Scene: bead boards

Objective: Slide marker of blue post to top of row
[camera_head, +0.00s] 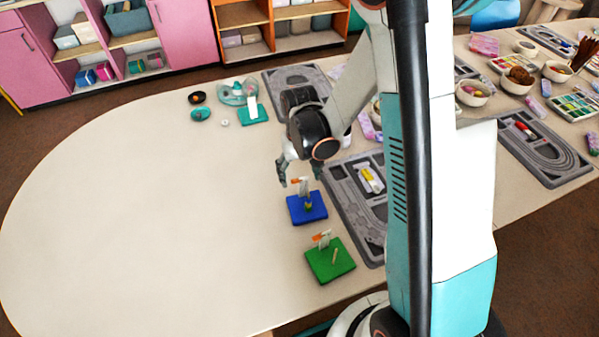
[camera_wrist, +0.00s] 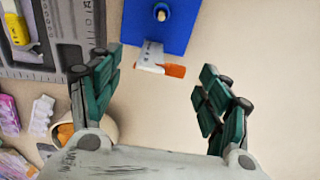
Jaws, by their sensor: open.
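The blue board (camera_head: 306,212) lies on the table, with a short post (camera_head: 308,204) on it. A white upright piece with an orange marker (camera_head: 296,181) stands at its far edge. In the wrist view the blue board (camera_wrist: 190,30) is at the top, with the post's pale tip (camera_wrist: 161,13). The white piece (camera_wrist: 152,54) has dark marks, and the orange marker (camera_wrist: 175,70) sticks out at its right end. My gripper (camera_head: 299,175) is above the blue board's far edge. In the wrist view its fingers (camera_wrist: 160,85) are spread on both sides of the marker, touching nothing.
A green board (camera_head: 330,262) with a similar orange marker lies nearer. A teal board (camera_head: 254,117) lies farther back. Grey trays (camera_head: 348,205) lie right of the blue board. A bowl (camera_wrist: 98,128) is near my left finger. The table's left side is clear.

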